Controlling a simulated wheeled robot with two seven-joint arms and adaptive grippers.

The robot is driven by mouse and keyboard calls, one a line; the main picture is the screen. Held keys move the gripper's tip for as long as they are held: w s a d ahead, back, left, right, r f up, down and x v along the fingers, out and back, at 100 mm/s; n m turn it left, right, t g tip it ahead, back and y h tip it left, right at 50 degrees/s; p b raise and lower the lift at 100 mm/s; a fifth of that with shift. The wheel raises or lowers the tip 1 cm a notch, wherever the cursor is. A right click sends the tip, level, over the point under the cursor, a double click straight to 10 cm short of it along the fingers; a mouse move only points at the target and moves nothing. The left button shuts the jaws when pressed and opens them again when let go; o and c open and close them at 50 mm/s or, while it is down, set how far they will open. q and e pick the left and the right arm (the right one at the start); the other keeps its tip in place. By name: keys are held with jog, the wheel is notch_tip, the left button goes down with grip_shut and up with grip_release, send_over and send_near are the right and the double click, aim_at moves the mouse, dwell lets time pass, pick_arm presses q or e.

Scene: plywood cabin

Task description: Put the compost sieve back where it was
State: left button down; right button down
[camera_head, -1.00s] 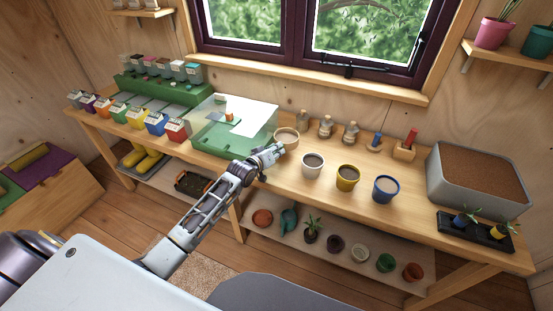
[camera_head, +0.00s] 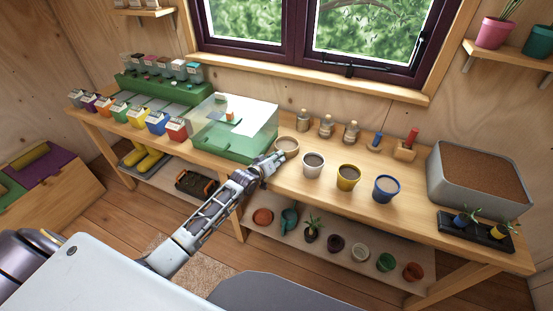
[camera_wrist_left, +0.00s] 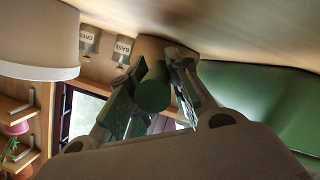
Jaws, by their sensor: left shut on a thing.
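The compost sieve (camera_head: 288,144), a small round wooden ring, is at the bench between the green box and the white pot. My left gripper (camera_head: 277,158) is shut on its green handle, on the near side of the ring. In the left wrist view the green handle (camera_wrist_left: 153,92) lies between the two fingers, with the wooden rim (camera_wrist_left: 152,48) beyond it. I cannot tell whether the sieve touches the bench top. My right gripper is not in view.
A green box with a clear lid (camera_head: 232,148) stands close on the left. White (camera_head: 312,170), yellow (camera_head: 347,182) and blue (camera_head: 385,192) pots stand to the right. Several bottle-like wooden-topped items (camera_head: 326,128) stand behind. Bare bench (camera_head: 285,180) lies in front.

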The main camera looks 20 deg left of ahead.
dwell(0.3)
pick_arm(q)
jog(key=c, duration=1.3)
grip_release()
jog(key=shift+f, duration=0.1)
jog(key=shift+v, duration=6.05)
